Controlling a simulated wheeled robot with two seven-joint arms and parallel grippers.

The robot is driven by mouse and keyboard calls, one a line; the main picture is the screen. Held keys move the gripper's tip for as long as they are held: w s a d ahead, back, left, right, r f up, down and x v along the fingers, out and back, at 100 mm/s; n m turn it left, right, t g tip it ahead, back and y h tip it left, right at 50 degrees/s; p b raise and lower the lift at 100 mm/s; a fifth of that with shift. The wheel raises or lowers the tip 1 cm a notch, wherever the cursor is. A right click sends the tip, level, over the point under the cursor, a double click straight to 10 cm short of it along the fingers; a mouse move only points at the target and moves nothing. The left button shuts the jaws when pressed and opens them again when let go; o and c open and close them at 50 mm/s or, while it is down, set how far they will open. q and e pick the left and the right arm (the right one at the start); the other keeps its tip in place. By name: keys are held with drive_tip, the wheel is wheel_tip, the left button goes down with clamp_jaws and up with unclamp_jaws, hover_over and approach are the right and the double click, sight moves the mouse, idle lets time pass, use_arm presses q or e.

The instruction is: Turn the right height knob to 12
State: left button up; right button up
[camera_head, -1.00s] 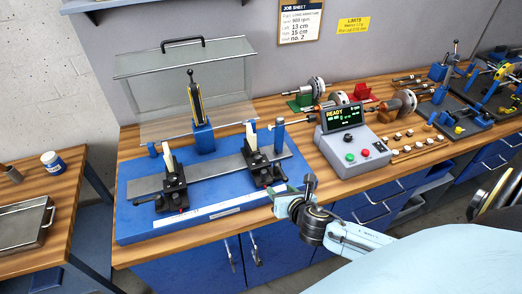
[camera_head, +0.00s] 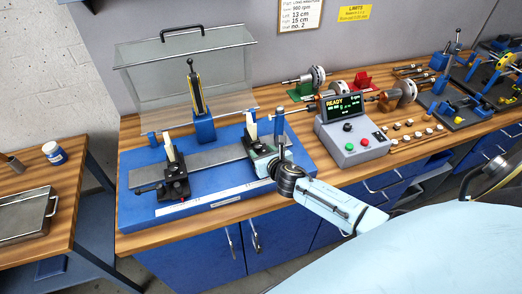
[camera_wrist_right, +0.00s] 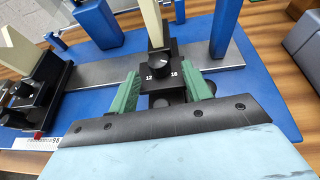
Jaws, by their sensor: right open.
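The right support (camera_wrist_right: 152,28) is a black block with a cream upright plate, on the grey rail of the blue balancing base (camera_head: 150,215). Its round black height knob (camera_wrist_right: 163,62) faces me in the right wrist view, with white marks 12 and 16 below it. I cannot read the pointer surely. My right gripper (camera_wrist_right: 160,72) is open, its two green fingers on either side of the support below and around the knob, with no clear contact visible. In the head view my right gripper (camera_head: 264,163) covers most of this support. My left gripper is not in view.
The left support (camera_head: 174,182) stands on the same rail, with its own knob. A blue post (camera_head: 279,125) rises close to the right gripper. A clear guard (camera_head: 190,75) stands behind. The control box (camera_head: 352,145), reading READY, is to the right.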

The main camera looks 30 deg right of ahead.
drive_tip(key=shift+x, duration=0.9)
drive_tip(key=c, duration=1)
drive_tip(key=shift+a, duration=0.15)
